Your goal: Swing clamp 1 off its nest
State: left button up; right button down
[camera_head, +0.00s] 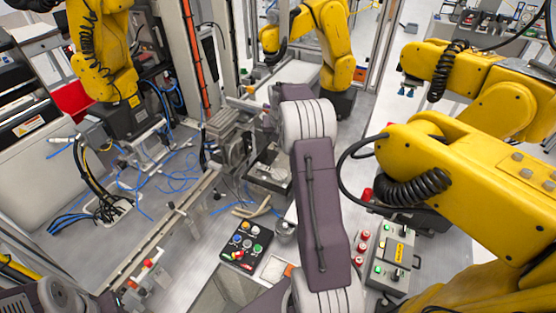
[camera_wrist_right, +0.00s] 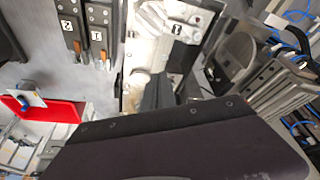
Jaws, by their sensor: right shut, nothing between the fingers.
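In the right wrist view, a dark bar marked 1 (camera_wrist_right: 99,38), seemingly clamp 1, ends in a copper-coloured tip near the top. A similar bar marked 2 (camera_wrist_right: 70,26) lies just left of it. A pale metal fixture (camera_wrist_right: 140,55), perhaps a nest, stands to their right; a small numbered label (camera_wrist_right: 177,30) is on it. My right gripper (camera_wrist_right: 158,84) is shut and empty, its dark fingers in front of this fixture, apart from the bar marked 1. In the head view my right wrist hides the gripper and much of the work spot. My left gripper is out of view.
A red tray (camera_wrist_right: 52,108) is at the left of the wrist view, a metal block with a round recess (camera_wrist_right: 236,55) at the right. In the head view, a button box (camera_head: 245,245), a control box (camera_head: 395,255) and yellow robot arms (camera_head: 470,160) surround my arm.

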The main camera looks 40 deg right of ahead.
aim_at(271, 171)
jog(key=shift+w+a, duration=0.1)
jog(key=p+x, duration=0.3)
jog(key=x, duration=0.7)
jog(key=shift+p, duration=0.3)
jog(key=s+a, duration=0.1)
jog(key=s+p, duration=0.1)
jog(key=shift+s+a+f, duration=0.1)
jog(key=shift+s+a, duration=0.2)
jog(key=shift+a, duration=0.1)
jog(key=shift+s+a+p, duration=0.3)
jog(key=shift+s, duration=0.05)
jog(key=shift+w+f, duration=0.1)
jog(key=shift+f, duration=0.05)
jog(key=shift+d, duration=0.1)
